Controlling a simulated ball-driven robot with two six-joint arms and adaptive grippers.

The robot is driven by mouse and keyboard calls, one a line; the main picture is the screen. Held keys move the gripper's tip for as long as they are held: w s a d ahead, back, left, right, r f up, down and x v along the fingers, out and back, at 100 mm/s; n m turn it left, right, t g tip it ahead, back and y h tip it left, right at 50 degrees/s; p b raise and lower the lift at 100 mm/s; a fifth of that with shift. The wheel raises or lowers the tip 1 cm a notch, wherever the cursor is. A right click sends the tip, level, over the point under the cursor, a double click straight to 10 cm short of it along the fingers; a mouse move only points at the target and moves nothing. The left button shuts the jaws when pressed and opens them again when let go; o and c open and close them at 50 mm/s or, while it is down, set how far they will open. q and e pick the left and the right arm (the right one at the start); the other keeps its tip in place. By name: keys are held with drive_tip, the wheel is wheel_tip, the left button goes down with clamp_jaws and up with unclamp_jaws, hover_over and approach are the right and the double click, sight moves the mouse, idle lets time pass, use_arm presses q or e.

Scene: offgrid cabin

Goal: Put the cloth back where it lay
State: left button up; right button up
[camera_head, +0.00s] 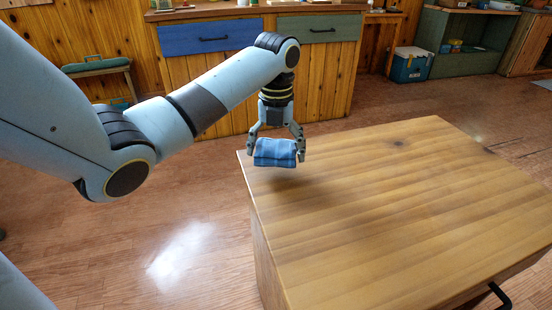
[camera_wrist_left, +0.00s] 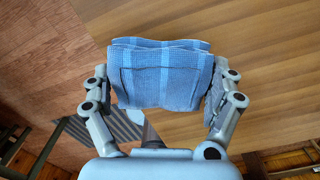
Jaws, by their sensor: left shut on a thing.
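The blue folded cloth (camera_head: 275,153) with lighter stripes is between the fingers of my left gripper (camera_head: 276,150), at the far left corner of the wooden table top (camera_head: 400,210). The gripper points down and is shut on the cloth. A shadow lies on the wood just below the cloth; I cannot tell for sure whether the cloth touches the top. In the left wrist view the cloth (camera_wrist_left: 165,75) spans the gap between both fingers (camera_wrist_left: 160,100), with the wooden top behind it. My right gripper is not in view.
The table top is bare, with wide free room to the right and front. A black handle (camera_head: 499,297) is at its front right. Behind stand cabinets with a blue drawer (camera_head: 210,37) and a green drawer (camera_head: 318,29). A blue cooler (camera_head: 410,66) sits on the floor.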

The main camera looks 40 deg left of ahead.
sight(276, 172)
use_arm(q)
wheel_tip(276, 172, down, 4)
drive_tip(key=shift+r+b, duration=0.1)
drive_tip(key=shift+b, duration=0.3)
drive_tip(key=o, duration=0.8)
wheel_tip(276, 172, up, 12)
drive_tip(key=shift+d+r+p, duration=0.1)
drive_tip(key=shift+p, duration=1.15)
